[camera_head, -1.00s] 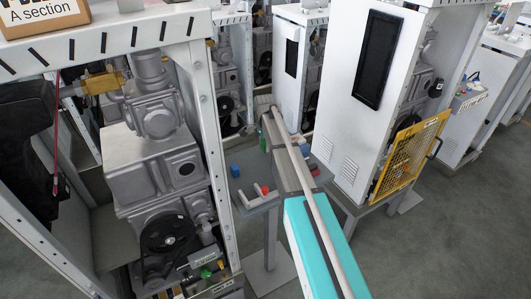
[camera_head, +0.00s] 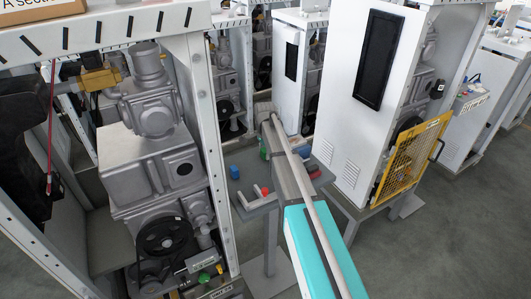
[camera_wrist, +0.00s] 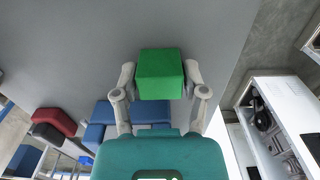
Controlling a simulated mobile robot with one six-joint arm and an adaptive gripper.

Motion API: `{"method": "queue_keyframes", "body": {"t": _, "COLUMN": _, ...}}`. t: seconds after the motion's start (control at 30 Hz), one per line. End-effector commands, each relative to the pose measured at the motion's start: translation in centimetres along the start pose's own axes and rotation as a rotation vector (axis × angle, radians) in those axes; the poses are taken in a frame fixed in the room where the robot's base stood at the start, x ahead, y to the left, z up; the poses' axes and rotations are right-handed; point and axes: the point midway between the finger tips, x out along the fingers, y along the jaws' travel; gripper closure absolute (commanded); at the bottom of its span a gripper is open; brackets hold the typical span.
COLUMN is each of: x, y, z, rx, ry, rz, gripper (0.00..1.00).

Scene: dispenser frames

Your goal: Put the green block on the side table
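In the wrist view the green block (camera_wrist: 160,70) sits between the two fingers of my gripper (camera_wrist: 160,82), one finger against each side. My gripper looks shut on it, over a plain grey surface (camera_wrist: 110,40). In the head view my arm hides most of the gripper, and only a small green patch (camera_head: 263,146) shows beside the arm's far end. A small grey table (camera_head: 252,207) stands left of my arm. It bears a blue block (camera_head: 234,172) and red pieces (camera_head: 265,190). I cannot tell whether this is the side table.
A white machine frame (camera_head: 205,110) with grey pumps stands close on the left. A tall white cabinet (camera_head: 350,110) and yellow mesh guard (camera_head: 405,165) stand right of my arm. Blue blocks (camera_wrist: 98,132) and a red block (camera_wrist: 53,121) lie in the wrist view. Open floor lies at the right.

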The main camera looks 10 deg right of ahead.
Motion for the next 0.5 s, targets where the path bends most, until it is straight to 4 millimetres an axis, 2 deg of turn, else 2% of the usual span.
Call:
{"method": "queue_keyframes", "body": {"t": 0.03, "x": -0.02, "y": -0.01, "z": 0.00, "rx": 0.000, "ry": 0.000, "rz": 0.000, "gripper": 0.27}}
{"method": "queue_keyframes", "body": {"t": 0.1, "x": -0.03, "y": -0.01, "z": 0.00, "rx": 0.000, "ry": 0.000, "rz": 0.000, "gripper": 0.15}}
{"method": "queue_keyframes", "body": {"t": 0.5, "x": -0.06, "y": -0.01, "z": 0.00, "rx": 0.000, "ry": 0.000, "rz": 0.000, "gripper": 0.15}}
